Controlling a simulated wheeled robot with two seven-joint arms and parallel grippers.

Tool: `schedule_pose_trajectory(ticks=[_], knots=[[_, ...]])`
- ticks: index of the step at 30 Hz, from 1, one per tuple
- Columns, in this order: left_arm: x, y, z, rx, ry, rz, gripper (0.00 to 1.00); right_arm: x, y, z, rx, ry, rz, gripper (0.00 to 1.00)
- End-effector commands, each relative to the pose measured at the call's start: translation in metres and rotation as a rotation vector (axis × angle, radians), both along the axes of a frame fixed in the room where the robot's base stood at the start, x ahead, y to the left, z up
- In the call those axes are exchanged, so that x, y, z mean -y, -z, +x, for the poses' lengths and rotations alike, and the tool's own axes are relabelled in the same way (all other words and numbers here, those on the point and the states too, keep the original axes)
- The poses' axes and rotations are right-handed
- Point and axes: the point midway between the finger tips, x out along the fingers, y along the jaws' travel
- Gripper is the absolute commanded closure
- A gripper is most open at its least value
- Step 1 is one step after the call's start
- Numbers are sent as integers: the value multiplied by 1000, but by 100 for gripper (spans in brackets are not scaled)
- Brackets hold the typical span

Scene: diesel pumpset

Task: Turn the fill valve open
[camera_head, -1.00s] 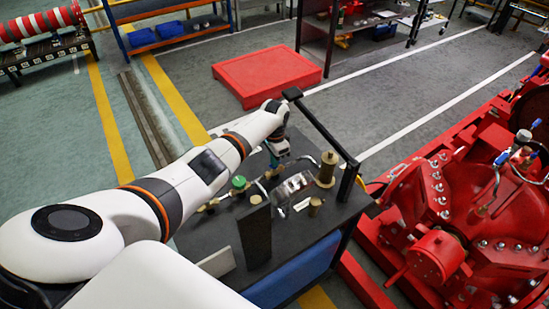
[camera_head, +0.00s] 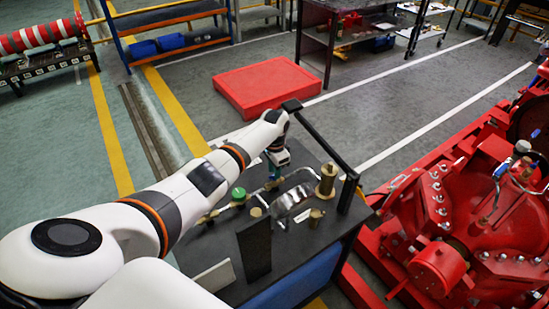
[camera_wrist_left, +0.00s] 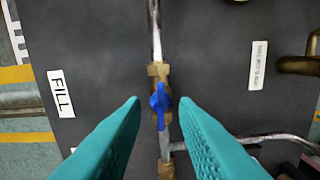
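The fill valve (camera_wrist_left: 158,100) is a brass body with a blue handle on a metal pipe in the left wrist view. Its handle points roughly along the pipe. A white "FILL" label (camera_wrist_left: 60,93) lies to its left. My left gripper (camera_wrist_left: 158,101) is open, with one teal fingertip on each side of the handle and visible gaps to both. In the head view, my left gripper (camera_head: 273,172) is low over the dark table (camera_head: 296,236) and hides most of the valve. My right gripper is not in view.
On the table are a green-topped fitting (camera_head: 238,194), a brass cylinder (camera_head: 327,180), a clear vessel (camera_head: 291,198) and an upright black panel (camera_head: 254,248). A black post frame (camera_head: 320,138) rises along the far edge. Red machinery (camera_head: 450,230) stands to the right.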

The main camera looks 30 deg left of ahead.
Motion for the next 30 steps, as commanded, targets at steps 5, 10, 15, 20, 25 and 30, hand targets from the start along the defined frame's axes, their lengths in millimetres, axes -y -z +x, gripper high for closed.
schedule_pose_trajectory(ticks=[5, 10, 15, 20, 25, 30], knots=[[-1, -30, 1, 5, 1, 1, 73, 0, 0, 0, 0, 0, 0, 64], [-1, -67, 0, 4, 1, 2, 73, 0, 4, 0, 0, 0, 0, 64], [-1, -96, 1, 4, 0, 1, 73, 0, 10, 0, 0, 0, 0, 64], [0, -110, 0, 3, 0, 1, 73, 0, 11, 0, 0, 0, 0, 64], [0, -113, 0, 0, 0, 1, 73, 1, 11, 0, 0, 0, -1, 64], [0, -113, 0, 1, 0, 0, 73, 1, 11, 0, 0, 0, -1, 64]])
